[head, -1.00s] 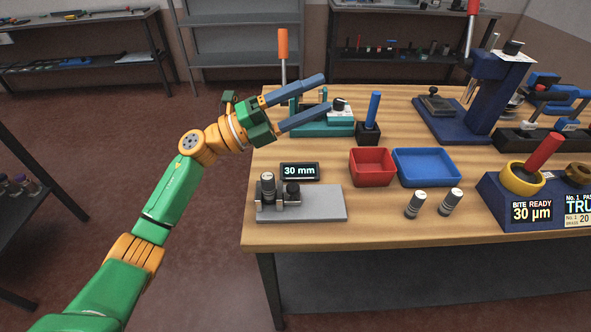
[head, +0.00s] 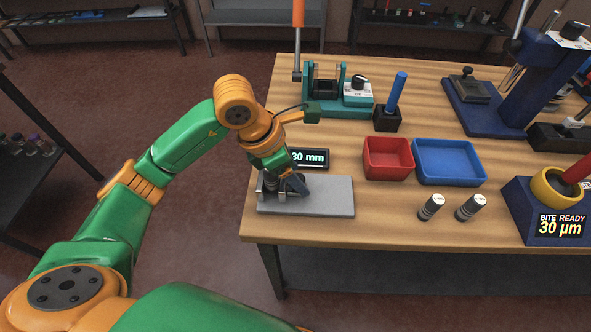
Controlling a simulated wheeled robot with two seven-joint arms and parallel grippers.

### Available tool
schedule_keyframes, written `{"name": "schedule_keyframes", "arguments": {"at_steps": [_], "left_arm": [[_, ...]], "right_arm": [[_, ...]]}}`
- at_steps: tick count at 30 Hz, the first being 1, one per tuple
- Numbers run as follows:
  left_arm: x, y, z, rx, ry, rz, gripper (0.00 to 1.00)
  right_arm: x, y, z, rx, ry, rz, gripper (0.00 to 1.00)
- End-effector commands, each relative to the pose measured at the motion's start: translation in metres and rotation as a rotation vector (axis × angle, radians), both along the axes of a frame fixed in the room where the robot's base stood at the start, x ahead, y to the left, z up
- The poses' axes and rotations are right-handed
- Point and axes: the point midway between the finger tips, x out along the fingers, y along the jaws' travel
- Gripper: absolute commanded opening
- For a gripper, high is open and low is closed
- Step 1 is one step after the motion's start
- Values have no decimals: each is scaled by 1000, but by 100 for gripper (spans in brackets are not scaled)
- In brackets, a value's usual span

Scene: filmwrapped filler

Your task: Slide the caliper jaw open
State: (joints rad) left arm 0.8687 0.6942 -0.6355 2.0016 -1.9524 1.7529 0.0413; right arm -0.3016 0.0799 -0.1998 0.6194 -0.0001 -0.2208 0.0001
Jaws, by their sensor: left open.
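The caliper is a grey flat base (head: 328,200) at the table's front left, with its jaw end at the left of the plate. Its black display (head: 316,158) stands behind it, partly covered by my arm; "30 mm" is readable. My left gripper (head: 286,186) points down over the jaw end of the caliper, with its fingers low around or beside the jaw parts. The left gripper is open. The wrist hides most of the jaw and the cylinder there, so I cannot tell whether the fingers touch it. My right gripper is out of view.
A red bin (head: 388,158) and a blue tray (head: 449,162) stand right of the caliper. A teal fixture (head: 340,105) and a black block with a blue handle (head: 387,119) are behind. Bare wood lies right of the plate.

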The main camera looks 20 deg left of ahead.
Motion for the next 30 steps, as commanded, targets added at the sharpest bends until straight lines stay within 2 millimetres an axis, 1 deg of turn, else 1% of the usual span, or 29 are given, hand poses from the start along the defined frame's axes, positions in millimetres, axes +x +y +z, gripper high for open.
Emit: {"name": "schedule_keyframes", "arguments": {"at_steps": [2,3,5,6,8,9,10,30], "left_arm": [[0,0,0,0,0,0,66],[0,0,0,0,0,0,56],[0,0,0,-1,1,0,39],[0,0,0,-1,0,0,29],[0,0,0,-1,0,0,12],[0,0,0,-1,0,0,2],[0,0,0,-1,0,0,0],[0,0,1,-1,0,0,0]], "right_arm": [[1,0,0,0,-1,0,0],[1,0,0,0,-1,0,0],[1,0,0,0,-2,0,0],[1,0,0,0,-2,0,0],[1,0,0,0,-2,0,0],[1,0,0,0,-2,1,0],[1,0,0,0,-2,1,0],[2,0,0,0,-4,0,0]]}}
